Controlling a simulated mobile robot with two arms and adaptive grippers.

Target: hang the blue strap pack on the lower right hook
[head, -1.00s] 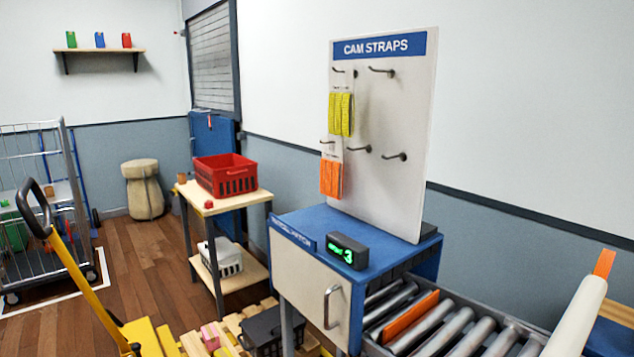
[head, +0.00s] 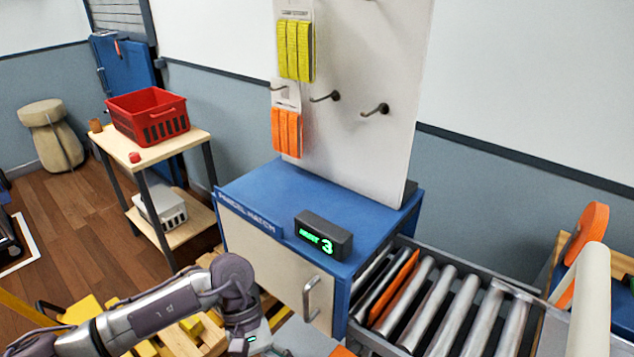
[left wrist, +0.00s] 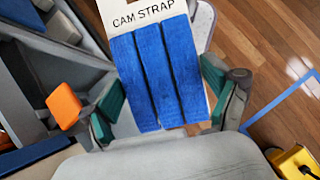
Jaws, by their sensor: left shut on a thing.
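The blue strap pack (left wrist: 160,75) has three blue strap bundles under a white card reading "CAM STRAP". In the left wrist view it sits between the green-padded fingers of my left gripper (left wrist: 158,108), which is shut on it. In the head view my left gripper (head: 252,338) is low at the bottom edge, left of the cabinet handle and well below the board; the pack cannot be made out there. The lower right hook (head: 375,109) on the white board (head: 365,150) is bare. My right gripper is not in view.
A yellow pack (head: 295,50) and an orange pack (head: 286,132) hang on the board's left side. The lower middle hook (head: 325,97) is empty. Below stand a blue-topped cabinet (head: 270,200) with a display (head: 323,236) and a roller conveyor (head: 430,300). A red basket (head: 148,115) stands left.

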